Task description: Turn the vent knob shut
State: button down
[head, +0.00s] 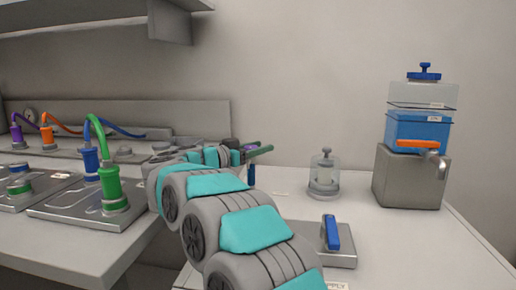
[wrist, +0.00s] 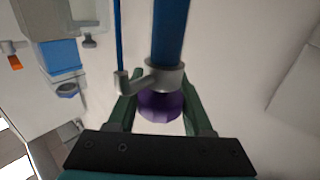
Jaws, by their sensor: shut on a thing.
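A purple knob (wrist: 160,106) sits between the two green fingers of my gripper (wrist: 161,88) in the wrist view. It lies at the end of a thick blue pipe (wrist: 170,38), below a grey collar with a side arm. My gripper is shut on the purple knob, with one finger on each side. In the head view my gripper (head: 259,151) shows small at the end of my arm, near the back wall. My wrist hides most of the knob there, and its turn angle cannot be told.
A blue tank (head: 418,130) with an orange-handled tap (head: 424,147) stands on a grey block at the right. A glass jar (head: 324,178) and a blue-lever plate (head: 331,233) are on the right bench. Colored hose connectors (head: 112,190) stand at the left.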

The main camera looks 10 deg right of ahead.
jog(key=shift+r, duration=0.1)
jog(key=shift+c, duration=1.5)
grip_release()
jog(key=shift+d, duration=0.1)
jog(key=s+r, duration=0.2)
jog(key=s, duration=0.6)
jog(key=s+r+b, duration=0.1)
jog(key=s+r, duration=0.2)
jog(key=s, duration=0.5)
jog(key=shift+a, duration=0.35)
